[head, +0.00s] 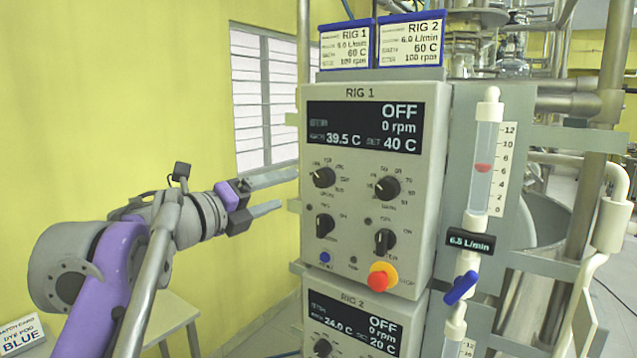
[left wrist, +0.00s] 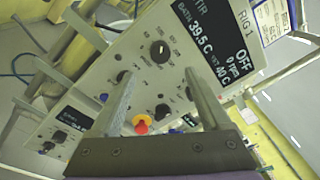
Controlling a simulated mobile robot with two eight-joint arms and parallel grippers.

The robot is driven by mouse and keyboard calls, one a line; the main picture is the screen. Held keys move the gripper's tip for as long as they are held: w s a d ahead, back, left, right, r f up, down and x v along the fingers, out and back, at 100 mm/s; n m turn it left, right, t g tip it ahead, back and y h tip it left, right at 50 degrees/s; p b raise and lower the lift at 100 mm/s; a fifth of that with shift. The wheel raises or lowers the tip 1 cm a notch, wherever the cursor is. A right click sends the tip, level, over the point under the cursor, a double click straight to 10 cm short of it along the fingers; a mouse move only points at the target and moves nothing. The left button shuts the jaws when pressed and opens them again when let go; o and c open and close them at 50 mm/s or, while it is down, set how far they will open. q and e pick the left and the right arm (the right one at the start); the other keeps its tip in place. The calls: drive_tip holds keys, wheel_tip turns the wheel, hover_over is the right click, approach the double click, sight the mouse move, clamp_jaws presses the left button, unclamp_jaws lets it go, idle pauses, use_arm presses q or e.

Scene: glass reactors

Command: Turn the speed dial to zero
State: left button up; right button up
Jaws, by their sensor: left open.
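The RIG 1 control panel (head: 375,262) stands upright at the centre of the head view, with several black dials. The upper left dial (head: 323,177) and upper right dial (head: 387,187) sit under the display (head: 378,128), which reads OFF, 0 rpm, 39.5 C and 40 C. Small dial labels are too blurred to read, so I cannot tell which is the speed dial. My left gripper (head: 288,191) is open and empty, left of the upper left dial. In the left wrist view, a dial (left wrist: 160,52) shows just beyond and between the open fingertips (left wrist: 157,75). My right gripper is not shown.
A red knob on a yellow base (head: 379,278) is at the panel's lower right. The RIG 2 panel (head: 345,340) is below. A flow tube (head: 484,165) with a blue valve handle (head: 461,288) stands at right. Free room lies left, before the yellow wall.

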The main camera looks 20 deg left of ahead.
sight(319, 179)
use_arm(q)
drive_tip(key=p+x, duration=0.1)
drive_tip(key=x, duration=0.9)
drive_tip(key=shift+w+d+f, duration=0.1)
drive_tip(key=shift+w+d, duration=0.05)
drive_tip(key=shift+w, duration=0.1)
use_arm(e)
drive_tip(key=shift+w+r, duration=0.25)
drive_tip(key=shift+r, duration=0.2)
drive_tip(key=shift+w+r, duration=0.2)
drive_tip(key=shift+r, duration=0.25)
use_arm(q)
drive_tip(key=shift+c, duration=0.2)
clamp_jaws()
